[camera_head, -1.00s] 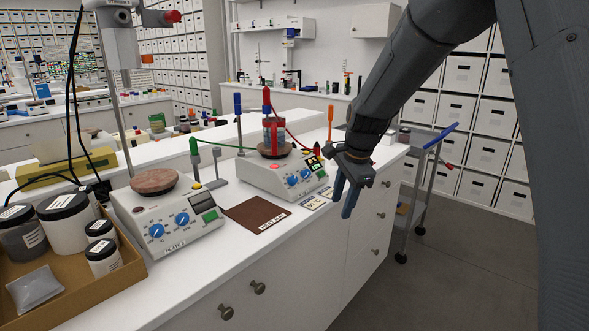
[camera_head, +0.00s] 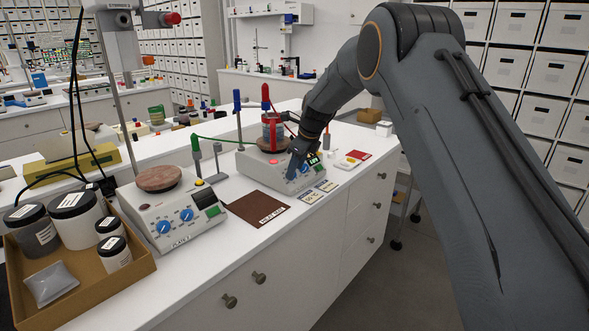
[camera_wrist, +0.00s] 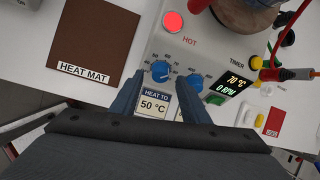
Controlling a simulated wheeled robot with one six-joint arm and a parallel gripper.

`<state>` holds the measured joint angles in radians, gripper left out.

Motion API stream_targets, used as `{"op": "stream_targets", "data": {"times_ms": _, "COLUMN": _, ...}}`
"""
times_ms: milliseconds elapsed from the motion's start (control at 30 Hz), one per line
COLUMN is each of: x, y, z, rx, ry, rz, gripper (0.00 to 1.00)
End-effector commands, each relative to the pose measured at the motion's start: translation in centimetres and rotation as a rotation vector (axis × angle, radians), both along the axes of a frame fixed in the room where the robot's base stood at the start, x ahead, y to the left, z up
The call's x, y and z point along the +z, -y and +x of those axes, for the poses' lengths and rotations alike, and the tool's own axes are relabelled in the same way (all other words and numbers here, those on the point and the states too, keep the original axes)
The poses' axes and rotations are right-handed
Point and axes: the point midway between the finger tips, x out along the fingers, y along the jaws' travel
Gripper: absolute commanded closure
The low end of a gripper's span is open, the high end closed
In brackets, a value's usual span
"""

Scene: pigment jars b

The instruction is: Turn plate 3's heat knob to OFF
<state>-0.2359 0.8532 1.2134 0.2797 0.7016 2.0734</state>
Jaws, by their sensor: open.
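The far hot plate (camera_head: 255,167) is white and carries a beaker of red liquid (camera_head: 270,132); its plate number is not legible. In the wrist view its panel has a left blue knob (camera_wrist: 160,71) and a right blue knob (camera_wrist: 195,81). The display (camera_wrist: 235,85) reads 70 °C and 0 RPM, and a red HOT lamp (camera_wrist: 173,22) is lit. My gripper (camera_wrist: 158,84) is open and empty, its fingertips on either side of the left knob; contact is unclear. In the head view my gripper (camera_head: 297,160) is at the panel and partly hides it.
A near hot plate (camera_head: 170,220) with a bare round top stands at left, beside a cardboard tray of jars (camera_head: 95,282). A brown heat mat (camera_head: 257,208) lies between the plates. A "HEAT TO 50 °C" card (camera_wrist: 154,104) lies below the panel. Red and green cables run by the beaker.

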Motion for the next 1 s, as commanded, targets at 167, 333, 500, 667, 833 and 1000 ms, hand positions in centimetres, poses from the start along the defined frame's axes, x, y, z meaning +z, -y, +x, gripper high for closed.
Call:
{"op": "stream_targets", "data": {"times_ms": 167, "x": -1.3, "y": -0.4, "z": 0.5, "rx": 0.001, "ry": 0.001, "rz": -0.001, "gripper": 0.58}}
{"op": "stream_targets", "data": {"times_ms": 333, "x": -1.7, "y": -0.5, "z": 0.6, "rx": 0.001, "ry": 0.002, "rz": 0.000, "gripper": 0.58}}
{"op": "stream_targets", "data": {"times_ms": 500, "x": -1.7, "y": -0.5, "z": 0.6, "rx": 0.001, "ry": 0.002, "rz": 0.000, "gripper": 0.58}}
{"op": "stream_targets", "data": {"times_ms": 667, "x": -1.7, "y": -0.5, "z": 0.6, "rx": 0.001, "ry": 0.002, "rz": 0.000, "gripper": 0.82}}
{"op": "stream_targets", "data": {"times_ms": 833, "x": -1.7, "y": -0.5, "z": 0.6, "rx": 0.001, "ry": 0.002, "rz": 0.000, "gripper": 0.99}}
{"op": "stream_targets", "data": {"times_ms": 1000, "x": -1.7, "y": -0.5, "z": 0.6, "rx": 0.013, "ry": 0.010, "rz": -0.008, "gripper": 0.99}}
